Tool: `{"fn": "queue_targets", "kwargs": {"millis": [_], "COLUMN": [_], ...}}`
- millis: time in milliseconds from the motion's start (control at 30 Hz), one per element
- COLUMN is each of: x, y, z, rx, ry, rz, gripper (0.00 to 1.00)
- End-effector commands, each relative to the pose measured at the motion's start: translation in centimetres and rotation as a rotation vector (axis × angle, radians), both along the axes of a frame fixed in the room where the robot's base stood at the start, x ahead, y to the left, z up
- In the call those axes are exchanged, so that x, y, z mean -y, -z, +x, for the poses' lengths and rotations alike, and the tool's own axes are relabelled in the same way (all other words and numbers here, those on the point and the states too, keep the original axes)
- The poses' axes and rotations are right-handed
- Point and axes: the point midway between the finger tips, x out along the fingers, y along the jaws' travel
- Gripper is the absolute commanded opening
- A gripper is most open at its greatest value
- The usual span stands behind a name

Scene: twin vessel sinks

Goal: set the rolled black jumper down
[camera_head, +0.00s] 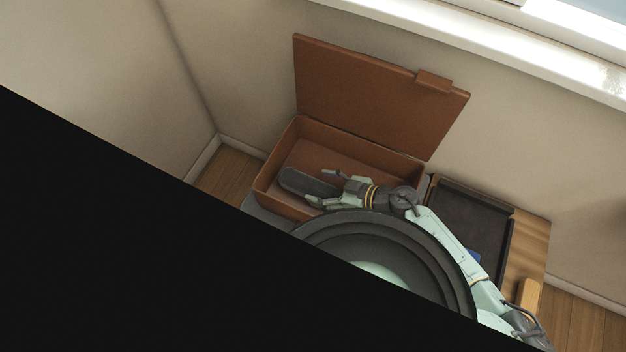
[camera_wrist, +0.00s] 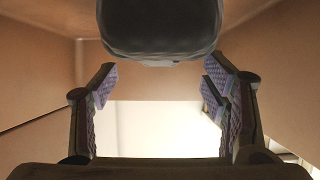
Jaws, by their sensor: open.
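The rolled black jumper (camera_head: 302,183) is a dark, rounded roll in the left part of an open brown box (camera_head: 262,187). In the wrist view the jumper (camera_wrist: 158,30) shows at the top centre, beyond my fingertips. My gripper (camera_head: 320,187) reaches into the box from the right, at the jumper's right end. In the wrist view my gripper (camera_wrist: 160,88) is open, with a bright empty gap between its finger pads. I cannot tell whether the jumper's underside touches the box floor; that part is hidden.
The box's brown lid (camera_head: 370,95) stands open at the back against the wall. Box walls surround my gripper closely. A large black area hides the lower left.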

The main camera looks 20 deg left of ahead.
Motion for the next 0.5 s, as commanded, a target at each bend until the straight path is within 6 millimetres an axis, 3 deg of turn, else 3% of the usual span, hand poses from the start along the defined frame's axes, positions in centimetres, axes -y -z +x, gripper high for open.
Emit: {"fn": "queue_targets", "kwargs": {"millis": [200, 500], "x": [4.5, 7.4], "y": [-1.8, -3.5], "z": [-0.1, -0.3], "rx": [0.001, 0.0], "ry": [0.002, 0.0], "rz": [-0.003, 0.0], "gripper": [0.68, 0.68]}}
